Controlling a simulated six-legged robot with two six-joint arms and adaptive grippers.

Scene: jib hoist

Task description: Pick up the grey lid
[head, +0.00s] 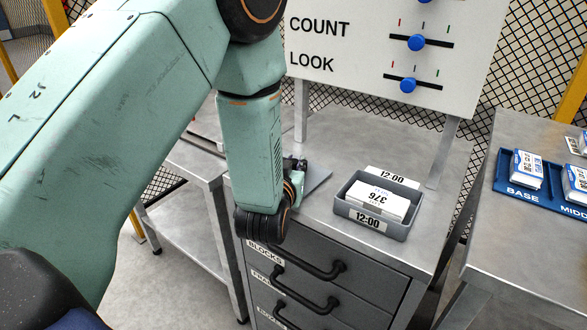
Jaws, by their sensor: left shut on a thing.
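The grey lid (317,180) shows as a thin flat sheet at the left end of the drawer cabinet's top. My left gripper (298,168) is at its left edge, mostly hidden behind my own wrist, and is shut on it. I cannot tell whether the lid touches the cabinet top. A small open grey box (371,222) stands to the right of the lid, with a "12:00" label on its front and a white block marked "376" inside. My right gripper is not in view.
The cabinet (345,290) has several drawers with black handles. A white board (345,55) with blue sliders stands behind. A blue tray (507,185) with white blocks lies on the right table. A lower metal table (178,215) is at left.

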